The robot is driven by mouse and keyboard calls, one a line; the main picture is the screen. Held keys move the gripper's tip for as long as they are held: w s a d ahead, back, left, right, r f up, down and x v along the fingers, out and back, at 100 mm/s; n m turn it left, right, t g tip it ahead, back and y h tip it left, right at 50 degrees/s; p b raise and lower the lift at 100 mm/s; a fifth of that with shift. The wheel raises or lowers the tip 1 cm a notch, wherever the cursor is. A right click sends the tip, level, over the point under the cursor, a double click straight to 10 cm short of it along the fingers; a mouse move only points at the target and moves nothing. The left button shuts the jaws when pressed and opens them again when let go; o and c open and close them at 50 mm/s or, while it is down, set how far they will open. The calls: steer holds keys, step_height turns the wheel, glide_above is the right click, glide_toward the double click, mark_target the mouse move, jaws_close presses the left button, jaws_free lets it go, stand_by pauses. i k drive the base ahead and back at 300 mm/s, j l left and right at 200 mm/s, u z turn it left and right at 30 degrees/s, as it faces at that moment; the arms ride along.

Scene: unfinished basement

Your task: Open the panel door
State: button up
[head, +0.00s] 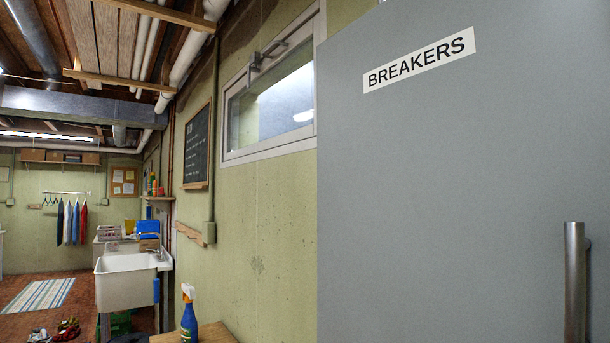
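A large flat grey panel door (445,190) fills the right part of the head view, close to me. A white label (420,60) on its upper part reads BREAKERS. A vertical metal bar handle (575,285) stands near the door's right side, low in the picture, and its lower end is cut off by the frame. The door's left edge shows against the green wall; its lower and right edges are out of view. I cannot tell from this view how far the door stands from closed. My gripper is not in view.
A wooden surface (208,335) with a blue spray bottle (189,315) is at bottom centre, left of the door. Farther back are a white utility sink (122,285), hanging clothes (73,222) and a striped rug (40,295). Red floor shows at lower left, with small items on it.

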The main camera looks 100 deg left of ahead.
mark_target(463, 146)
steer(key=l+u, duration=0.15)
steer(key=u, duration=0.3)
steer(key=l+u, duration=0.15)
steer(key=u, duration=0.3)
steer(key=k+l+u, duration=0.1)
steer(key=u, duration=0.35)
steer(key=l+u, duration=0.1)
steer(key=u, duration=0.35)
steer(key=i, duration=0.3)
steer(key=l+u, duration=0.05)
